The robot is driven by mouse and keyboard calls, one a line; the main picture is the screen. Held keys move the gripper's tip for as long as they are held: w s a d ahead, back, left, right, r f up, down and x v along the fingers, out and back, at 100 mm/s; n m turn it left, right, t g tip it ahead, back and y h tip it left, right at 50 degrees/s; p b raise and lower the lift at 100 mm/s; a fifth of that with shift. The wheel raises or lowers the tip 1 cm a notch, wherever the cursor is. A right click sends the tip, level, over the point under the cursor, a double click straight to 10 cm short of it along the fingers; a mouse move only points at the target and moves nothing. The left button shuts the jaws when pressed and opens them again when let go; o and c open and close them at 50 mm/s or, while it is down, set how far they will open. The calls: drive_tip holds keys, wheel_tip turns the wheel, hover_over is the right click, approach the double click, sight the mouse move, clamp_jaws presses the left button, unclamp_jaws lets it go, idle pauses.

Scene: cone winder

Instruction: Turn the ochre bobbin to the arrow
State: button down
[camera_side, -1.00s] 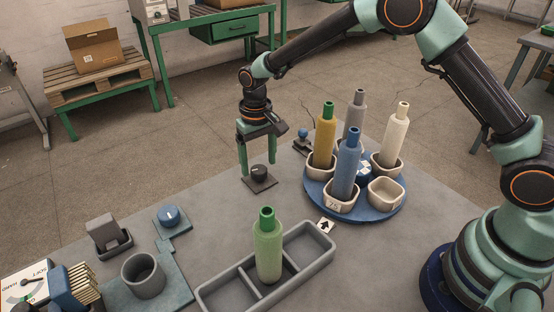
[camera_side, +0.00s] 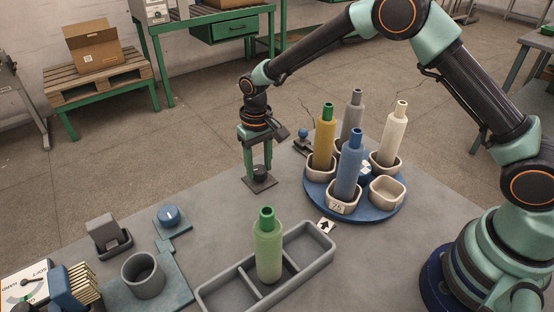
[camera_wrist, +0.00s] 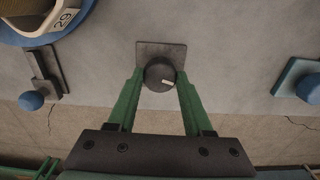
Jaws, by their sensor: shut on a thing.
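My gripper (camera_side: 259,167) points down and is shut on a dark round knob (camera_side: 260,172) on a square base plate. In the wrist view the knob (camera_wrist: 159,75) sits between both fingers, with a pale mark on its top. The ochre bobbin (camera_side: 324,140) stands upright in a cup at the back left of the blue turntable (camera_side: 395,214). A black arrow on a white tile (camera_side: 326,226) lies at the turntable's front left edge. The blue bobbin (camera_side: 348,168) stands in the cup nearest the arrow.
The grey bobbin (camera_side: 353,116) and cream bobbin (camera_side: 393,138) stand in other turntable cups; the front right cup (camera_side: 386,191) is empty. A green bobbin (camera_side: 268,248) stands in a grey divided tray (camera_side: 315,262). A small blue-topped lever (camera_side: 303,135) is behind the turntable.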

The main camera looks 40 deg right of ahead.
sight(259, 169)
drive_tip(key=n, duration=0.6)
drive_tip(key=shift+r, duration=0.1)
drive_tip(key=shift+n, duration=0.4)
idle(0.4)
drive_tip(key=shift+c, duration=1.5)
unclamp_jaws()
wheel_tip(259, 169, up, 12)
